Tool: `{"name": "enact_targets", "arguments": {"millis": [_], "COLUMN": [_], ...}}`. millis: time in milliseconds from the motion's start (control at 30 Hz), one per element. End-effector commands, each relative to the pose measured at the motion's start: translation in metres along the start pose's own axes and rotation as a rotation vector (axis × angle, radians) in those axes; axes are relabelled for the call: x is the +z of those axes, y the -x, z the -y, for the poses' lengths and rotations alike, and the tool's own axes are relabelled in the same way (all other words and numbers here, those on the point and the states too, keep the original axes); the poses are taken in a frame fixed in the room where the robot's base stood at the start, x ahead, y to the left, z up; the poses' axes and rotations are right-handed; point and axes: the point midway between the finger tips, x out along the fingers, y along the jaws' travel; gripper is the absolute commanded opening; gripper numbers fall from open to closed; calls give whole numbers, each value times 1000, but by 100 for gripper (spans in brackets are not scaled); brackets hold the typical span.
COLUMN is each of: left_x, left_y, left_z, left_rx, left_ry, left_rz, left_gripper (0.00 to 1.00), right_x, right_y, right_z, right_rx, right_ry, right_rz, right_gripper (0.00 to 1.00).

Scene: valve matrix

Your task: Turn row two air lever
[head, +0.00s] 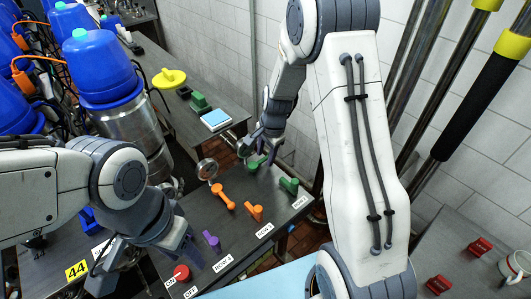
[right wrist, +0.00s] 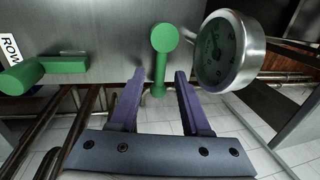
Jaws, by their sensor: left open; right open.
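Two orange levers stand on the dark panel, one farther back (head: 224,197) and one (head: 254,211) by the ROW 2 label (head: 264,231). I cannot tell which is the air lever. My right gripper (head: 250,148) is open at the back green lever (head: 257,162). In the right wrist view that green lever (right wrist: 160,65) shows between the spread purple fingers (right wrist: 158,100), and I cannot see contact. My left gripper (head: 184,243) is open near the panel's left edge, left of the purple lever (head: 211,240), partly hidden by its wrist.
A round gauge (head: 207,169) stands at the panel's back edge, close to the right gripper; it also shows in the right wrist view (right wrist: 222,50). Another green lever (head: 289,186) is by ROW 3. A red knob (head: 181,272) is at the front left. Blue-topped tanks (head: 103,65) stand behind the left arm.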

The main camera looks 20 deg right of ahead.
Motion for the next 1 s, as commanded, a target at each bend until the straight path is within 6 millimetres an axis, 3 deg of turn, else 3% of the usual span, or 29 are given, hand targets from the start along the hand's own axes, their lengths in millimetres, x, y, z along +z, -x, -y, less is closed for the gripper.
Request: {"name": "enact_targets", "arguments": {"millis": [200, 267, 333, 1000], "left_x": [0, 0, 0, 0], "left_y": [0, 0, 0, 0], "left_z": [0, 0, 0, 0], "left_rx": [0, 0, 0, 0], "left_ry": [0, 0, 0, 0], "left_rz": [0, 0, 0, 0], "left_gripper": [50, 50, 50, 50], "right_x": [0, 0, 0, 0], "right_y": [-1, 0, 0, 0], "right_z": [0, 0, 0, 0], "right_rx": [0, 0, 0, 0], "right_ry": [1, 1, 1, 1], "right_rz": [0, 0, 0, 0], "right_gripper": [47, 28, 1, 0]}}
